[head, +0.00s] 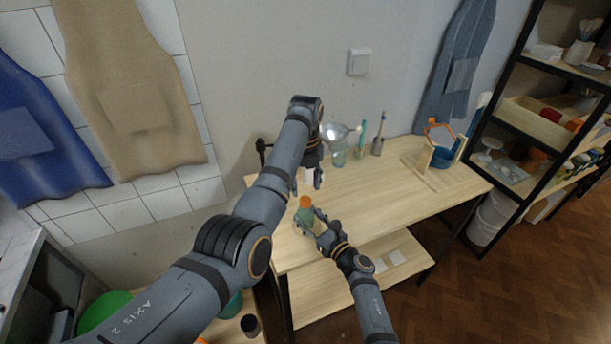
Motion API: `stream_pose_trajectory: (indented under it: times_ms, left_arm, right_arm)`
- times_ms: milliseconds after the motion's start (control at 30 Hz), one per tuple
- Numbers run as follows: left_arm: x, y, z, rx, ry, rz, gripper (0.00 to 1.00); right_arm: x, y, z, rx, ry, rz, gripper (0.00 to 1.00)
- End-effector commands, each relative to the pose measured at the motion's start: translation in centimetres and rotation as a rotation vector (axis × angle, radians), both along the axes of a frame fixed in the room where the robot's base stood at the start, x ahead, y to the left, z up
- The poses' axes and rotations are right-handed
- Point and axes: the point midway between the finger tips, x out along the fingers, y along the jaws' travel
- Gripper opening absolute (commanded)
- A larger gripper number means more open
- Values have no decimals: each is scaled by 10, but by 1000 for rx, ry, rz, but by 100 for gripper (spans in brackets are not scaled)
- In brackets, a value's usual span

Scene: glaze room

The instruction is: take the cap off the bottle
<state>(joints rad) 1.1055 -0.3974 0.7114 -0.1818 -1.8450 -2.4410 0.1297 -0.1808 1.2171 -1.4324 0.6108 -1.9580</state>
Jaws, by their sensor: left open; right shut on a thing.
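A green bottle (302,215) with an orange cap (305,202) is near the left end of the wooden table (400,200). The cap sits on top of the bottle. My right gripper (309,222) is shut on the bottle's body from the lower right and partly hides it. My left gripper (307,186) is open above the cap, fingers pointing down, with nothing held that I can see. A small gap shows between its fingertips and the cap. I cannot tell whether the bottle's base touches the table.
A glass jar (339,156), cups with brushes (377,147) and a wooden stand with a blue bowl (443,157) are along the table's back. A shelf rack (540,120) stands at the right. The table's middle and front right are clear.

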Motion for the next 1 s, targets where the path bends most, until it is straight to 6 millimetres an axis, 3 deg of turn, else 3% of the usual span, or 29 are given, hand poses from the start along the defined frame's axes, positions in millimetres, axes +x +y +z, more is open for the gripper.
stream_pose_trajectory:
  times_ms: [233, 600, 1000]
  left_arm:
    - [0, 0, -39, 1, 1, 1, 50]
    - [0, 0, -48, -1, 0, 1, 50]
    - [0, 0, -47, -1, -1, 2, 0]
  right_arm:
    - [0, 0, 0, -1, 1, 0, 0]
    - [0, 0, 0, -1, 1, 0, 0]
    - [0, 0, 0, -1, 1, 0, 0]
